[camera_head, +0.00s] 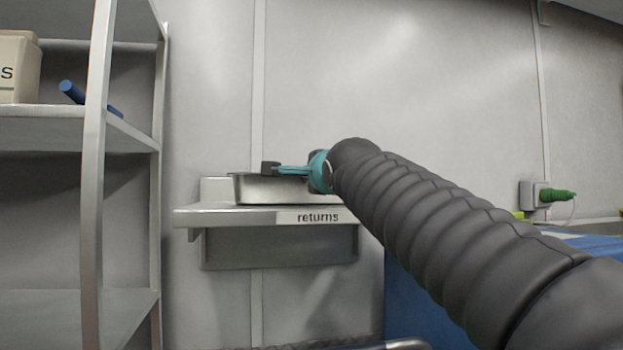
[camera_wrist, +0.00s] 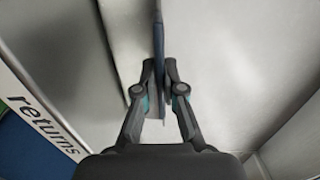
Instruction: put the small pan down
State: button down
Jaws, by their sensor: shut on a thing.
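The small pan (camera_head: 265,189) is a shallow grey metal pan. It is level at the returns shelf (camera_head: 215,217), a wall shelf with a "returns" label on its front edge. Its base looks to be at the shelf top; I cannot tell whether it fully rests there. My gripper (camera_head: 270,169) is at the pan's rim, with my arm coming in from the right. In the wrist view my gripper (camera_wrist: 158,70) is shut on the thin upright pan wall. The pan's right end is hidden behind my gripper and arm in the head view.
A metal rack (camera_head: 97,180) stands at the left, with a beige box (camera_head: 18,68) and a blue object (camera_head: 73,92) on it. A blue surface (camera_head: 590,243) lies at the right behind my arm. A socket with a green plug (camera_head: 555,195) is on the wall.

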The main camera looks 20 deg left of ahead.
jog(key=shift+f, duration=0.15)
jog(key=c, duration=1.3)
grip_release()
jog(key=shift+r, duration=0.2)
jog(key=b+v, duration=0.3)
jog(key=v, duration=0.9)
jog(key=shift+f, duration=0.15)
